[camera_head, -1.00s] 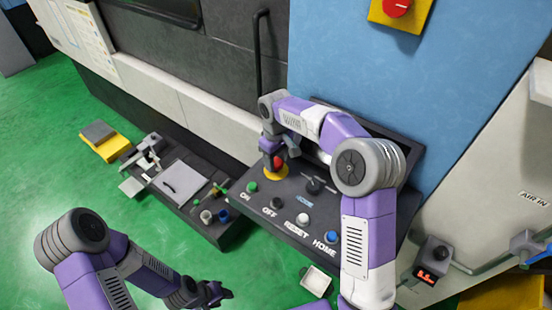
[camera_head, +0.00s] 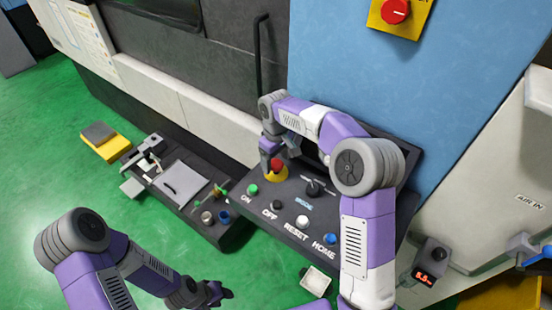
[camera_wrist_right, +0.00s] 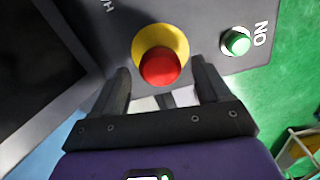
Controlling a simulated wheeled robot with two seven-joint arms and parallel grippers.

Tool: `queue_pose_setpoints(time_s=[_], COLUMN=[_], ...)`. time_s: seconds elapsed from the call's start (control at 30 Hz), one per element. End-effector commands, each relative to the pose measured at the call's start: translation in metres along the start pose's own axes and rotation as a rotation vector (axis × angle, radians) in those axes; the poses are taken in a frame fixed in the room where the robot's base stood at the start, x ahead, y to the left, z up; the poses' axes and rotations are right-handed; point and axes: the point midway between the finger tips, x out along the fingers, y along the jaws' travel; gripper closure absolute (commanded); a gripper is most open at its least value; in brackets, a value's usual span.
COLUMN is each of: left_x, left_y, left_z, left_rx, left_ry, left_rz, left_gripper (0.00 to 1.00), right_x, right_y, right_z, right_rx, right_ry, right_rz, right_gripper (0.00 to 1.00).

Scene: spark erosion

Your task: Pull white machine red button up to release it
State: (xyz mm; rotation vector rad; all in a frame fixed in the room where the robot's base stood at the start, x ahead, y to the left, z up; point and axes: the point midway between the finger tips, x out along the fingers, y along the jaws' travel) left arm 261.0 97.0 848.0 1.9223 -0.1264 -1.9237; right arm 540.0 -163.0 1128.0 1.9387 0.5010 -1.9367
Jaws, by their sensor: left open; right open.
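The red button (camera_head: 276,164) with its yellow base sits on the dark sloped control panel (camera_head: 285,210) of the white machine. In the right wrist view the red button (camera_wrist_right: 160,68) lies just beyond and between the two fingers, in front of its yellow ring (camera_wrist_right: 160,45). My right gripper (camera_head: 270,158) is open over the button; its fingers also show in the right wrist view (camera_wrist_right: 162,85), one on each side, with gaps to the button. My left gripper (camera_head: 222,293) is open and empty, low above the green floor, away from the panel.
Near the red button are a green ON button (camera_head: 252,190), a black OFF button (camera_head: 276,205), a white RESET button (camera_head: 302,221) and a dark knob (camera_head: 313,188). A low tool bench (camera_head: 180,190) stands left. Another red button (camera_head: 395,11) is on the blue wall.

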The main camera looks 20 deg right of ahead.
Motion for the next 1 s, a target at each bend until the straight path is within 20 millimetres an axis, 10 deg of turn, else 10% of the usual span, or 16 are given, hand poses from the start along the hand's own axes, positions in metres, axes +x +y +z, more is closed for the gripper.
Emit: queue_pose_setpoints(time_s=[0.5,1.0], left_x=[-0.005,-0.006], left_y=[0.002,0.002], left_z=[0.0,0.0], left_rx=[0.0,0.0], left_ry=[0.0,0.0], left_rz=[0.0,0.0], left_gripper=[0.57,0.57], right_x=[-0.068,-0.076], right_y=[0.001,0.0], right_z=[-0.001,0.0], right_rx=[0.0,0.0], right_ry=[0.002,0.0], right_rz=[0.001,0.0], right_gripper=[0.24,0.24])
